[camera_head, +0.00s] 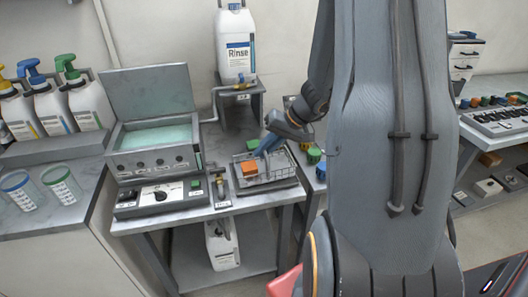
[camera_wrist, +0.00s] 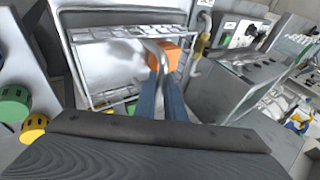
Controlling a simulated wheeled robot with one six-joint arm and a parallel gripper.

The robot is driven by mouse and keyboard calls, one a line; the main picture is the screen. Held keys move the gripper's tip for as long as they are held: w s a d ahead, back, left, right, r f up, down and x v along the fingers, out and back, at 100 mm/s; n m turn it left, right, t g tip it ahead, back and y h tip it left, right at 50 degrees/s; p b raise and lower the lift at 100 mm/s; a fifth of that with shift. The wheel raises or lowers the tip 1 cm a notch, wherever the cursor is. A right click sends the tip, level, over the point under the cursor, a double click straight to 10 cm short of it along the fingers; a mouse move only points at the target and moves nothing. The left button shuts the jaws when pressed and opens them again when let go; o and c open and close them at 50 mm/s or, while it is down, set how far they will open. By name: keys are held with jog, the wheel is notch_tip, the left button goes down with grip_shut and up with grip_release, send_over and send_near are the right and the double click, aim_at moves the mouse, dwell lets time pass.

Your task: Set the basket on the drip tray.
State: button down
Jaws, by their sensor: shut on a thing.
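The wire basket (camera_head: 282,163) is over the grey drip tray (camera_head: 268,188) on the metal bench; I cannot tell whether its underside touches the tray. An orange block (camera_head: 249,167) shows in the basket. My gripper (camera_head: 263,150) reaches down to the basket from the right. In the wrist view, its blue fingers (camera_wrist: 164,75) are closed together at the basket's curved metal handle, beside the orange block (camera_wrist: 172,54). The basket's wire rim (camera_wrist: 112,33) also shows there. The fingers hide part of the basket.
An ultrasonic bath with its lid raised (camera_head: 150,92) stands to the left, behind a control box (camera_head: 160,197). A Rinse jug (camera_head: 237,45) stands on a raised shelf behind.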

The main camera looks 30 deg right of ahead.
jog(key=shift+f, duration=0.45)
jog(key=c, duration=1.8)
grip_release()
jog(key=shift+c, duration=0.2)
jog(key=b+v, duration=0.2)
jog(key=v, duration=1)
jog(key=s+a+f+n+g+h, duration=0.2)
jog(key=s+a, duration=0.3)
jog(key=a, duration=0.5)
jog(key=s+a+f+n+g+h, duration=0.1)
jog(key=s+a, duration=0.4)
jog(key=a, duration=0.5)
notch_tip(320, 180, down, 2)
jog(key=shift+s+a+f+n+g+h, duration=0.25)
jog(key=shift+s+n+g+h, duration=0.2)
jog(key=shift+h, duration=0.65)
jog(key=shift+w, duration=0.1)
